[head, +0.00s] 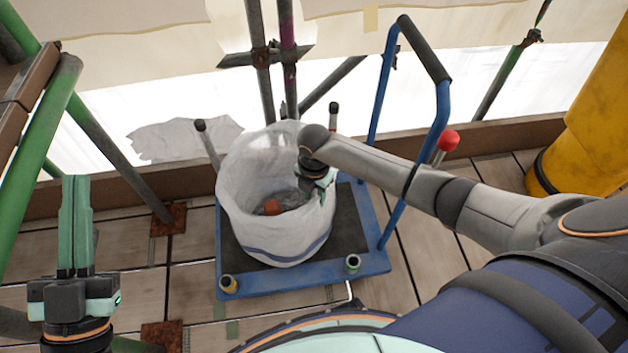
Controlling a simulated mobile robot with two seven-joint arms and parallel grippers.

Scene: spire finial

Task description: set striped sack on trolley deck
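The striped sack (250,222) is a white open-topped bag with a blue-grey band low on its side. It stands upright on the trolley deck (347,220), a dark mat in a blue frame. An orange item (272,206) and some clear or grey material lie inside it. My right gripper (320,186) is at the sack's right rim, pointing down. Its fingertips are small and partly hidden, so I cannot tell whether they grip the rim. My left gripper (75,222) is at lower left, away from the sack, pointing up, with its fingers together and empty.
The trolley's blue handle (383,85) rises behind and right of the sack. Short posts stand at the deck corners. Green scaffold tubes (45,130) are at left, a yellow column (585,120) at right. Plank floor (185,275) is clear left of the trolley.

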